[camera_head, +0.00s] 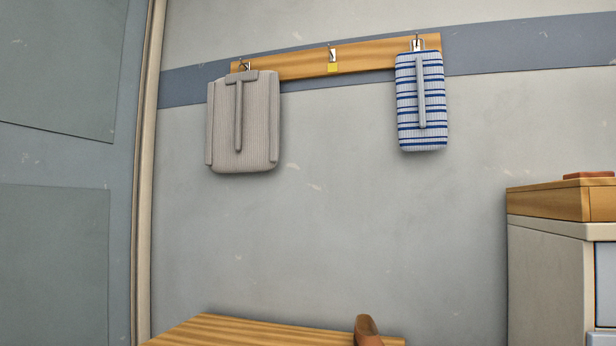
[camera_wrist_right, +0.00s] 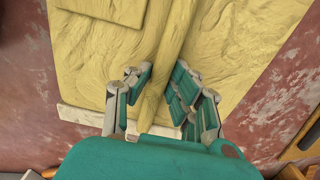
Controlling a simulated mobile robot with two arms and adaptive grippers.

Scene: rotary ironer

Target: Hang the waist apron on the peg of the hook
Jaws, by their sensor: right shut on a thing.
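A yellow cloth piece, which looks like the waist apron (camera_wrist_right: 95,62), fills much of the right wrist view. It has a raised ridge running up its middle and a pale strip along its near edge. My right gripper (camera_wrist_right: 160,76) is shut on this ridge, with teal finger pads on either side. In the head view, the middle hook (camera_head: 332,53) on the wooden rail is bare and has a yellow tag beneath it. My left gripper is not in view.
A beige garment (camera_head: 258,125) hangs at the rail's left end and a blue-striped one (camera_head: 422,105) at its right. Below are a wooden tabletop (camera_head: 260,332) with a brown object (camera_head: 366,331), and a cabinet (camera_head: 550,270) at right. The wall between is clear.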

